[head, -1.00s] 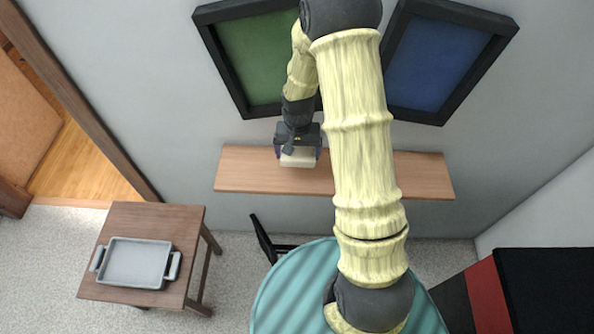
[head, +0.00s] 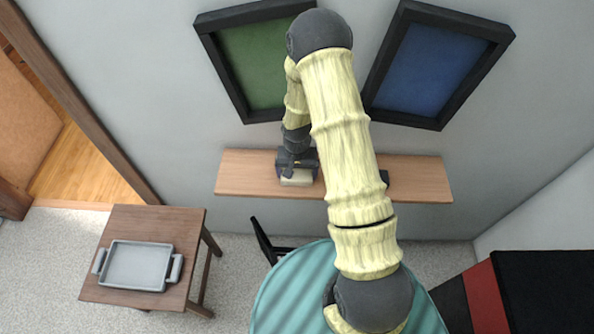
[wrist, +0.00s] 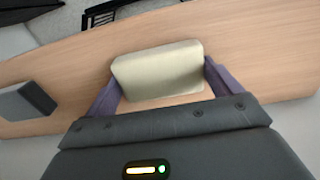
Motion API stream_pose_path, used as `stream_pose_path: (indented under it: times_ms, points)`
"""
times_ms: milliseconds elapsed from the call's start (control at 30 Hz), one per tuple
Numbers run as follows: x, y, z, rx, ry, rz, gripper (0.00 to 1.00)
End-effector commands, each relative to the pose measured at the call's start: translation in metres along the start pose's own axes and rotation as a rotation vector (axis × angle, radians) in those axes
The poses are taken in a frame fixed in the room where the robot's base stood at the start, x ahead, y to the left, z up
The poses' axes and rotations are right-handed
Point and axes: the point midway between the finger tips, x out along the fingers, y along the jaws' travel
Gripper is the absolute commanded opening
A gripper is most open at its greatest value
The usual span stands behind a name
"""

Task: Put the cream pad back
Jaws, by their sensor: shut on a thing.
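The cream pad (head: 297,181) is a small pale block at the wooden wall shelf (head: 240,174), left of its middle. My gripper (head: 297,175) is above it, pointing down. In the wrist view the cream pad (wrist: 157,66) sits between the two purple-grey fingers of my gripper (wrist: 160,72), one at each end, and they are shut on it. The shelf board (wrist: 250,50) shows around the pad. I cannot tell for sure whether the pad's underside touches the shelf.
A dark grey block (wrist: 36,98) stands on the same shelf; it is partly hidden by my arm in the head view (head: 384,178). Green (head: 262,60) and blue (head: 428,68) framed panels hang above. A grey tray (head: 138,266) is on a side table. Bare shelf lies left of the pad.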

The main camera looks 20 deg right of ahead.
Motion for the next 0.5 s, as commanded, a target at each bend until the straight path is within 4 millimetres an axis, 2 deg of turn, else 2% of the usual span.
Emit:
stream_pose_path:
  times_ms: [233,267,300,500]
  points:
    - [0.002,-0.0003,-0.0004,0.0,0.002,-0.001,0.72]
    - [0.0021,-0.0003,-0.0004,0.0,0.002,-0.001,0.96]
    - [0.0021,-0.0003,-0.0003,0.0,0.002,-0.001,1.0]
    - [0.0017,0.0001,-0.0004,0.001,0.001,-0.001,1.0]
